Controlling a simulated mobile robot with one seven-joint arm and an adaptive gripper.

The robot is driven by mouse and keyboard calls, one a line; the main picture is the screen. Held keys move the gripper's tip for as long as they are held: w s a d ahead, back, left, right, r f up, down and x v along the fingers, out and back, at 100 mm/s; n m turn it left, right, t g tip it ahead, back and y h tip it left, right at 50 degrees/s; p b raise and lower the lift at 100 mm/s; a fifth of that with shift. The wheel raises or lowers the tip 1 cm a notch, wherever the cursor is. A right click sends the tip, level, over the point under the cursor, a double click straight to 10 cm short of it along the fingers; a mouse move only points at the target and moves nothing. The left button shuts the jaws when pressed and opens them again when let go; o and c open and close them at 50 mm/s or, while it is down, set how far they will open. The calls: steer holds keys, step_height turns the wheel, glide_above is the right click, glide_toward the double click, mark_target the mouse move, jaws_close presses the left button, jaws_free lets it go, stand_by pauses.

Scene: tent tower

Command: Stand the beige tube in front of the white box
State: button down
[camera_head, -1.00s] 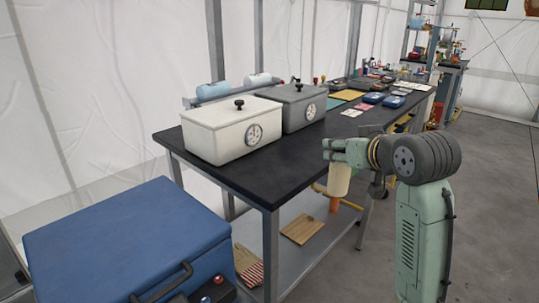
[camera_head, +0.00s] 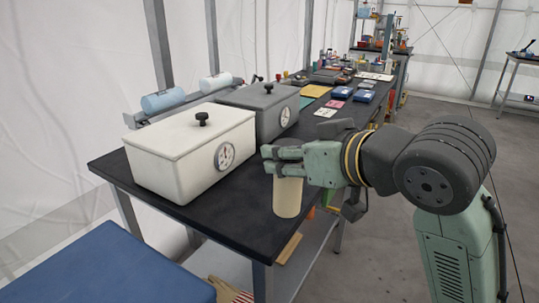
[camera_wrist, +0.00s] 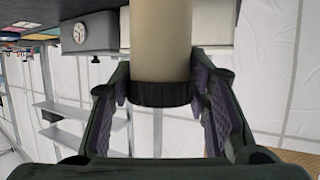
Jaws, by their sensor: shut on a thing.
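The beige tube (camera_head: 288,197) is upright in my gripper (camera_head: 283,160), which is shut around its upper part. In the head view the tube shows against the black tabletop near its front edge; I cannot tell whether its bottom touches the table. In the wrist view the tube (camera_wrist: 161,45) and its dark ribbed end (camera_wrist: 161,93) are between the fingers (camera_wrist: 160,100). The white box (camera_head: 178,160), with a round dial and black knob, stands on the table to the left of the tube and gripper.
A grey box (camera_head: 265,105) with a dial stands behind the white box. The black table (camera_head: 230,222) carries several flat items farther back. Blue and white cylinders lie behind the boxes. A blue case (camera_head: 115,270) is at the lower left.

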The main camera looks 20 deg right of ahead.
steer(key=w+d+f+p, duration=0.1)
steer(key=w+f, duration=0.1)
steer(key=w, duration=0.3)
steer(key=w+d+f+p, duration=0.1)
steer(key=w+f, duration=0.1)
steer(key=w, duration=0.4)
steer(key=shift+w+f+p, duration=0.15)
steer(key=shift+f+p, duration=0.15)
steer(key=shift+p, duration=0.05)
steer(key=shift+d+f, duration=0.1)
steer(key=shift+f, duration=0.15)
steer(key=c, duration=0.9)
jaws_free()
steer(key=shift+o, duration=0.2)
steer(key=b+v, duration=0.2)
steer(key=v, duration=1)
steer(key=shift+r, duration=0.25)
